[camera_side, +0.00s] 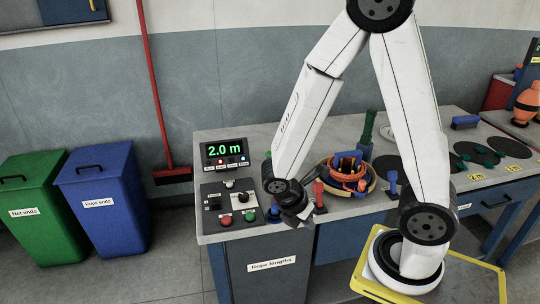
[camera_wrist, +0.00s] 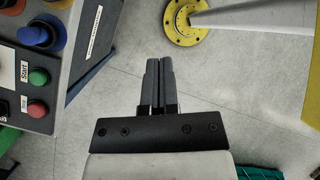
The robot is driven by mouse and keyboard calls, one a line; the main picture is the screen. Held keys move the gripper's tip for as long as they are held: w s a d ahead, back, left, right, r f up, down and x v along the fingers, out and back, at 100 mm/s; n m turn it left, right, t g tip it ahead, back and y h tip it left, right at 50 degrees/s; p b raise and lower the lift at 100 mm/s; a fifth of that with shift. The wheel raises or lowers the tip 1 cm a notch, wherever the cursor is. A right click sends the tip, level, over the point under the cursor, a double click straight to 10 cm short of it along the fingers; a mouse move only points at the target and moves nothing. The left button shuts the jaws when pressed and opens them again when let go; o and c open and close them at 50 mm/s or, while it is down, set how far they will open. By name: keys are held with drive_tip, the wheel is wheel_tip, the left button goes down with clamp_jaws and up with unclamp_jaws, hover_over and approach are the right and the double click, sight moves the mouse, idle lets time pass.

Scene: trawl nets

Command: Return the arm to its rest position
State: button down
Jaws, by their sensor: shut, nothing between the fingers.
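My gripper (camera_side: 299,215) hangs at the front edge of the grey workbench (camera_side: 240,136), just right of the control panel with its buttons. In the wrist view my gripper (camera_wrist: 157,62) has its two dark fingers together with nothing between them. Below the fingers is bare floor. My arm is bent, with the elbow high above the bench. In the side view the fingertips are small and partly hidden by the wrist.
A control panel (camera_side: 229,205) and a display (camera_side: 225,152) reading 2.0 m are on the bench. A basket (camera_side: 368,186) with coiled orange rope stands behind my gripper. Green (camera_side: 38,215) and blue (camera_side: 105,215) bins and a red broom (camera_side: 172,174) stand left.

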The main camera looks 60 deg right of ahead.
drive_tip(key=w+a+r+m+t+y, duration=0.4)
drive_tip(key=w+r+m+t, duration=0.1)
drive_tip(key=m, duration=1)
drive_tip(key=shift+w+a+r+m+t+y, duration=0.2)
drive_tip(key=shift+w+m+t+y, duration=0.15)
drive_tip(key=shift+w, duration=0.35)
